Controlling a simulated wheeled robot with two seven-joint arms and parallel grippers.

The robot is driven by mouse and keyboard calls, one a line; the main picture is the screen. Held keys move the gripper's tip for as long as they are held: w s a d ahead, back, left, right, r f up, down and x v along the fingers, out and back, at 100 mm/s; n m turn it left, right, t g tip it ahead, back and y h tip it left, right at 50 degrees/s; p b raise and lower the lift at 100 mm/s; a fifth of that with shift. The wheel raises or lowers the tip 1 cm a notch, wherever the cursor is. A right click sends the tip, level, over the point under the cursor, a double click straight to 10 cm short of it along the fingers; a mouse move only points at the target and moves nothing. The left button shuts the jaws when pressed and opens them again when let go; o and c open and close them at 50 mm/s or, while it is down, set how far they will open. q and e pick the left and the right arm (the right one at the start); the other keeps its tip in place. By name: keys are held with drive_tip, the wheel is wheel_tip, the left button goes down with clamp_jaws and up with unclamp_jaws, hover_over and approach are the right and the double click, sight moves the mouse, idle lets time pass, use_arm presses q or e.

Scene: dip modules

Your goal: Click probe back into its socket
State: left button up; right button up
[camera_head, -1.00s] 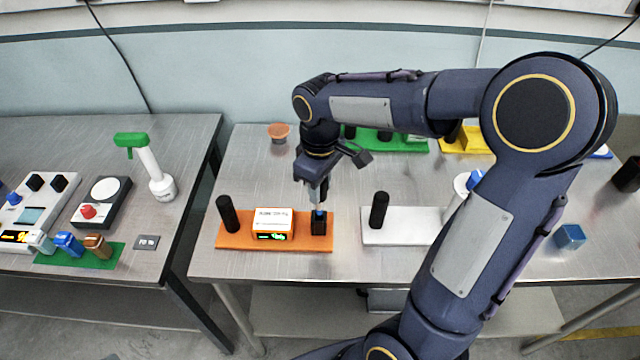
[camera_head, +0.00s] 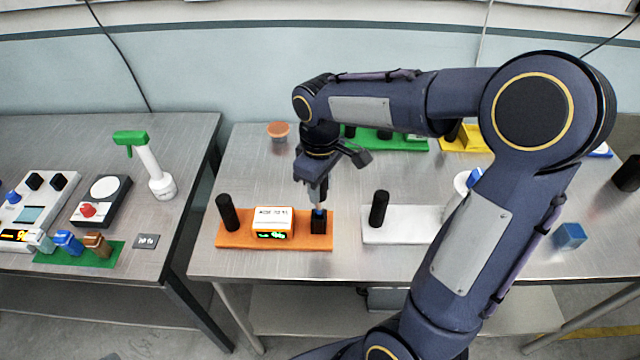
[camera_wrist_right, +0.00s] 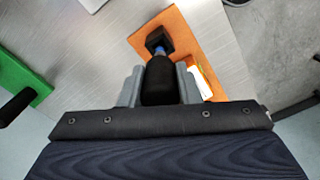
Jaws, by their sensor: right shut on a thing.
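The orange module (camera_head: 285,244) lies on the right table, with a black post (camera_head: 227,212) at its left end, a white meter with a lit green display (camera_head: 272,222) in its middle and a black socket (camera_head: 318,227) at its right end. My right gripper (camera_head: 318,195) is above that socket, pointing down. In the right wrist view, my right gripper (camera_wrist_right: 160,85) is shut on the black probe (camera_wrist_right: 160,78). The probe's blue tip part (camera_wrist_right: 158,50) meets the black socket (camera_wrist_right: 158,39); how deep it sits I cannot tell. My left gripper is not in view.
A white module (camera_head: 400,237) with a black post stands right of the orange one. Green (camera_head: 408,145) and yellow (camera_head: 460,142) modules are behind. An orange cup (camera_head: 278,131) stands at the back left, a blue cube (camera_head: 570,236) at the right.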

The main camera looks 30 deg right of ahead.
sight(320, 204)
drive_tip(key=shift+f+b, duration=2.25)
drive_tip(key=shift+f, duration=0.85)
idle(2.0)
drive_tip(key=shift+c, duration=0.4)
drive_tip(key=o, duration=1.7)
drive_tip(key=shift+r, duration=0.15)
drive_tip(key=shift+r+p, duration=3.85)
drive_tip(key=shift+r, duration=0.55)
